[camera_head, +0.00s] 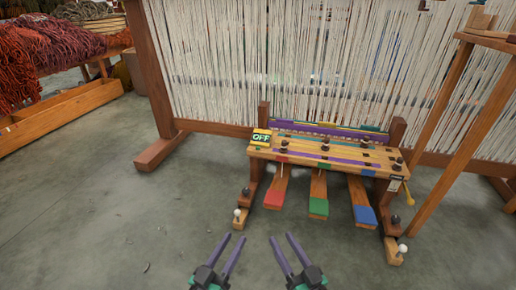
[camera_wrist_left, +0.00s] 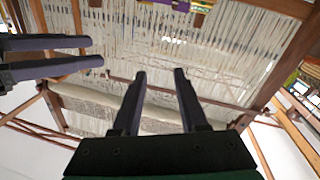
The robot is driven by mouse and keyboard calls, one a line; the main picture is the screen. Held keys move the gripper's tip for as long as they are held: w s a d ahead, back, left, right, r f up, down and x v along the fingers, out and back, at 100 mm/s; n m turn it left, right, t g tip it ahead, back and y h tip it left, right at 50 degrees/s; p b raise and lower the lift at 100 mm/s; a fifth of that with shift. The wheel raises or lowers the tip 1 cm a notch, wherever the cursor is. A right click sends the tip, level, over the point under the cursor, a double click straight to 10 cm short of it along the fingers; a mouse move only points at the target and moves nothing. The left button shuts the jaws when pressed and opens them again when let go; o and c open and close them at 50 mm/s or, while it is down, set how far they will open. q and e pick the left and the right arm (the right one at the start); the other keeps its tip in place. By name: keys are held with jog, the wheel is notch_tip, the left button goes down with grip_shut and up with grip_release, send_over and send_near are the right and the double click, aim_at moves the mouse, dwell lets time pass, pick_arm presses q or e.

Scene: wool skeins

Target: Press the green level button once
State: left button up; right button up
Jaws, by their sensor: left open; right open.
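The green-ended wooden lever (camera_head: 318,207) sticks out from under the wooden panel (camera_head: 320,160) in front of the loom. It sits between the red-ended lever (camera_head: 274,199) and the blue-ended lever (camera_head: 364,215). The panel carries a sign reading OFF (camera_head: 261,138). My left gripper (camera_head: 231,237) is open and empty, nearer to me than the levers and to the left of the green one. My right gripper (camera_head: 281,237) is open and empty, apart from the green lever. In the left wrist view, my left gripper (camera_wrist_left: 159,72) shows nothing between its fingers.
The loom (camera_head: 155,70) with pale hanging threads fills the back. A wooden stand (camera_head: 440,150) leans at the right. Dark red wool skeins (camera_head: 40,60) lie at the far left. The grey floor (camera_head: 120,225) is clear on the left and front.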

pick_arm(q)
grip_shut()
dwell(1.5)
